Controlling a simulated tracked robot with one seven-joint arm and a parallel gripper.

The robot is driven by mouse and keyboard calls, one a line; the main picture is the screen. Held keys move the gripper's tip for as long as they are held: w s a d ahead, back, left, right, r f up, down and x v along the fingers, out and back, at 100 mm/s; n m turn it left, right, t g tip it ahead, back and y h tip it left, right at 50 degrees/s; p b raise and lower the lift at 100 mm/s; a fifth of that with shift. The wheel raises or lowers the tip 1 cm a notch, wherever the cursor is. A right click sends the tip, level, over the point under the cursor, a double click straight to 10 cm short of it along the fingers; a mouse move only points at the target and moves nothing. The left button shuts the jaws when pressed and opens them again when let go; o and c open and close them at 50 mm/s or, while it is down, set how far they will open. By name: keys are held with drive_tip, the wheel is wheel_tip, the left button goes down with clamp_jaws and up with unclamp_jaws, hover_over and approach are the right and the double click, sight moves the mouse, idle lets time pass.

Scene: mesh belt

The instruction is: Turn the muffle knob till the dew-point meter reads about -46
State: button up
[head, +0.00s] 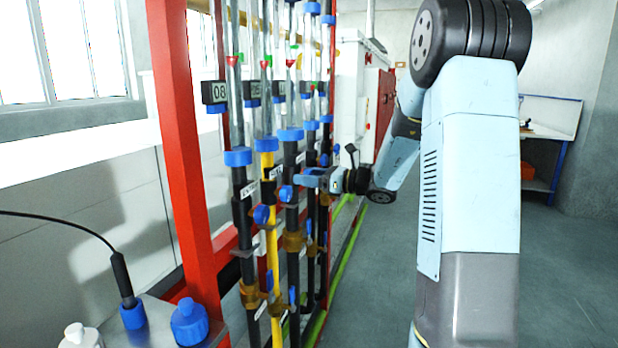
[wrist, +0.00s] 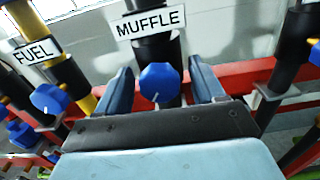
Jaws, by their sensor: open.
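The muffle knob (wrist: 159,82) is blue and faceted with a white pointer mark, on a black pipe under the MUFFLE label (wrist: 151,23) in the wrist view. My gripper (wrist: 158,80) is open, with one finger on each side of the knob and a visible gap to both. In the head view my gripper (head: 312,180) reaches in from the right to the row of pipes, next to a blue knob (head: 286,193). I cannot make out a dew-point meter or its reading in either view.
The FUEL knob (wrist: 48,98) is left of the muffle knob, on a yellow pipe. A red frame post (head: 185,150) stands left of the pipes. The floor (head: 570,265) at right is clear.

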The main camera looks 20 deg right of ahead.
drive_tip(key=c, duration=1.1)
drive_tip(key=shift+o, duration=0.2)
drive_tip(key=shift+m, duration=0.3)
drive_tip(key=o, duration=1.1)
drive_tip(key=shift+c, duration=0.2)
drive_tip(key=v, duration=1.3)
drive_tip(key=shift+s+d, duration=0.25)
drive_tip(key=shift+d, duration=0.05)
drive_tip(key=shift+a, duration=0.1)
